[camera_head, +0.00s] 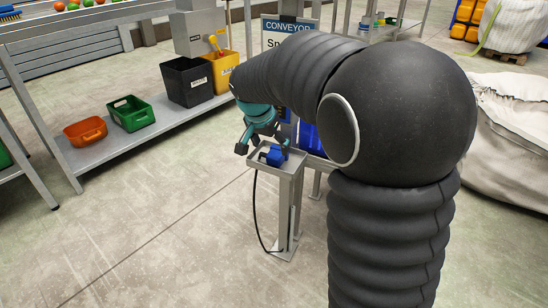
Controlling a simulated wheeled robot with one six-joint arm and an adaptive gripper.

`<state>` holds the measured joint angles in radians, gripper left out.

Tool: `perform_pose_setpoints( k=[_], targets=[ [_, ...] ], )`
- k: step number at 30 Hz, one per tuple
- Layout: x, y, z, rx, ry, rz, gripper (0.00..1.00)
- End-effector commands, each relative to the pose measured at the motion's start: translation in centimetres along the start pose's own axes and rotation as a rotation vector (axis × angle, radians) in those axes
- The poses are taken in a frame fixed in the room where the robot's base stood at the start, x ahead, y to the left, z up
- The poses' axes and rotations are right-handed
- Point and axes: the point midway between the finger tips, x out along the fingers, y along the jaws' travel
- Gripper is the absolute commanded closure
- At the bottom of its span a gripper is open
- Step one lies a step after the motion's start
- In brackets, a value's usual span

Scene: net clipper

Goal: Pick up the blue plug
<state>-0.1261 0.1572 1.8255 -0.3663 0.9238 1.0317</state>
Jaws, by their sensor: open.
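The blue plug (276,156) sits on the small grey metal tray top of a narrow stand (292,208), near the middle of the camera_head view. A black cable hangs from it down the left side of the stand. My gripper (260,145), teal with dark fingertips, is just above and to the left of the plug with its fingers spread. It looks empty. Whether a finger touches the plug cannot be told. My black ribbed arm hides the area to the right of the stand.
A grey shelf holds an orange bin (86,132), a green bin (131,113), a black bin (188,81) and a yellow bin (222,70). A blue thing (312,139) is partly hidden behind the stand. A large white sack (512,140) stands at right. The floor at front left is clear.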

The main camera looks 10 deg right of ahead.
Motion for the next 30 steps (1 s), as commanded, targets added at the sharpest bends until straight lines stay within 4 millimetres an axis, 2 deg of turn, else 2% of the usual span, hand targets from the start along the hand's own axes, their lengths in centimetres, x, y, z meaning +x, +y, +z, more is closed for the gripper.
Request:
perform_pose_setpoints(
  k=[12, 21, 23, 29, 30],
  targets=[
    [4.8, 0.5, 0.1, -0.001, -0.001, 0.001, 0.23],
    [5.2, 0.5, 0.1, -0.002, 0.0, -0.001, 0.23],
    [5.2, 0.5, 0.1, -0.002, 0.0, -0.001, 0.35],
    [5.2, 0.5, 0.1, -0.002, 0.0, -0.001, 0.85],
    [5.2, 0.5, 0.1, -0.002, 0.0, -0.001, 0.89]
  ],
)
